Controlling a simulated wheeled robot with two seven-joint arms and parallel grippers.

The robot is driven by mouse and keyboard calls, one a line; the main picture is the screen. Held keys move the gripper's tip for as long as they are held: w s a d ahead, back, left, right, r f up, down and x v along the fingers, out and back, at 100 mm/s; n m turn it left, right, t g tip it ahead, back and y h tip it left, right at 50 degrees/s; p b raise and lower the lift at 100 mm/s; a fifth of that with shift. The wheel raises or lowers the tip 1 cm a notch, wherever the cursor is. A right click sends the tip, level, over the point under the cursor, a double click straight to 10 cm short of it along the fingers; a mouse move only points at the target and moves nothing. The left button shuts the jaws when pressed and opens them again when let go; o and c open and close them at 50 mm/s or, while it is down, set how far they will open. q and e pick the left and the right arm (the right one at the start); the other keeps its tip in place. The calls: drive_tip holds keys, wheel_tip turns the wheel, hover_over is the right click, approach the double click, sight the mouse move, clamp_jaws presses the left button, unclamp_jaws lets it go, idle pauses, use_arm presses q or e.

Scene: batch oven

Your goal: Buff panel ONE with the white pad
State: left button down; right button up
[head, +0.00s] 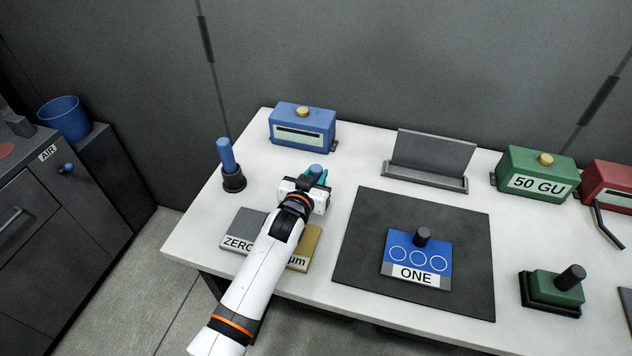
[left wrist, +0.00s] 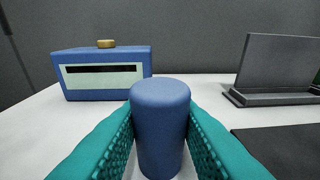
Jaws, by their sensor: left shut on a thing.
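Panel ONE (head: 400,268) is a blue plate with white circles, an "ONE" label and a dark knob (head: 422,236). It lies on the dark mat (head: 370,220). My left gripper (head: 317,178) is above the table, left of the mat's far corner. Its teal fingers are shut on an upright blue cylindrical handle (left wrist: 160,125), whose top also shows in the head view (head: 315,169). The handle's lower end is mostly hidden by the fingers and gripper, so I cannot tell whether a white pad is under it. My right gripper is not in view.
A blue box (head: 302,127) stands behind the gripper, and a blue stick in a dark holder (head: 233,182) at left. A grey stand (head: 428,160) is behind the mat. Grey and tan plates (head: 303,250) lie under my arm. A green block (head: 550,290) is right of the mat.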

use_arm(q)
drive_tip(key=shift+r+p, duration=3.15)
drive_tip(key=shift+r, duration=0.45)
